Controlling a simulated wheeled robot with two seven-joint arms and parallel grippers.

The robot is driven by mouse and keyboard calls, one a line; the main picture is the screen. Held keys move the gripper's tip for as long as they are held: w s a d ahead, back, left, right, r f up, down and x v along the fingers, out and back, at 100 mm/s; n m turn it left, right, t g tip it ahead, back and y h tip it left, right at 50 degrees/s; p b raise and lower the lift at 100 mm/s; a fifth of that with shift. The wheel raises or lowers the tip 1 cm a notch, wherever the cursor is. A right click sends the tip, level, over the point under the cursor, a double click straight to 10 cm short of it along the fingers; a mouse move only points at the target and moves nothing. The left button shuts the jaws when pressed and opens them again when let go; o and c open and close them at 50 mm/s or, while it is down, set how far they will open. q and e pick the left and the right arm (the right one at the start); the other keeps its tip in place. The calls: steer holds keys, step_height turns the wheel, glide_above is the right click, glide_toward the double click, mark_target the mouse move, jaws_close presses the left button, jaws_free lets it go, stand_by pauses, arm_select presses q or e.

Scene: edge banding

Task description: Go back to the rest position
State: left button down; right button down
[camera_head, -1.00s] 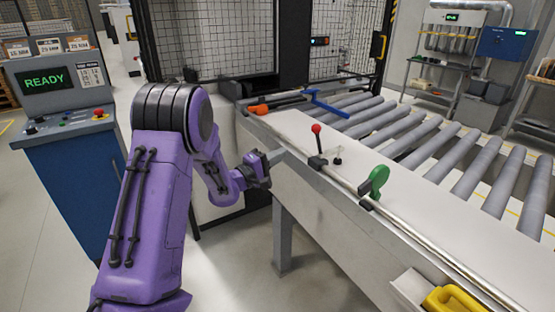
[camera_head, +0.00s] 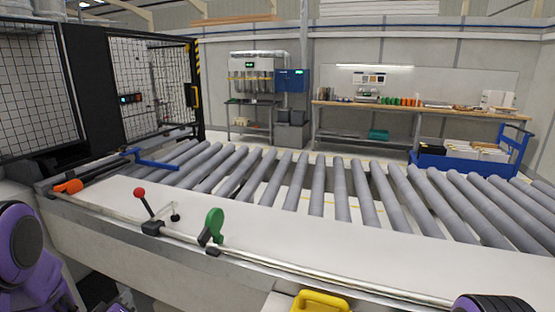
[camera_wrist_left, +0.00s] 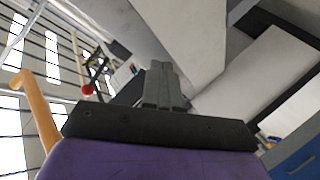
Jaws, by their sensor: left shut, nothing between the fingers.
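My left gripper (camera_head: 122,300) shows only in part at the bottom left of the head view, below the front edge of the machine table, beside purple links of my left arm. In the left wrist view its two dark fingers (camera_wrist_left: 163,85) are together with nothing between them. My right gripper is out of view; only a purple part of my right arm shows at the bottom right of the head view.
The white table (camera_head: 330,237) with its front rail runs across the front. It carries a red-knobbed lever (camera_head: 140,192), a green handle (camera_head: 213,226) and an orange part (camera_head: 68,186). Rollers (camera_head: 340,188) lie behind. A yellow item (camera_head: 320,301) sits at the bottom.

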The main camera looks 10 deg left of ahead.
arm_select(q)
steer(key=s+d+f+m+g, duration=0.1)
steer(key=s+d+f+g, duration=0.2)
steer(key=s, duration=0.7)
steer(key=s+d+f+m+g+h, duration=0.1)
steer(key=s+d+f+m+g, duration=0.1)
steer(key=s+d+f+g, duration=0.2)
steer(key=s+d+f+m+g, duration=0.1)
steer(key=s+d+f+g, duration=0.2)
steer(key=s+d+f, duration=0.4)
steer(key=s+f, duration=0.7)
steer(key=s, duration=0.1)
steer(key=shift+s+d+f+m+g, duration=0.3)
steer(key=shift+d+f+m, duration=0.1)
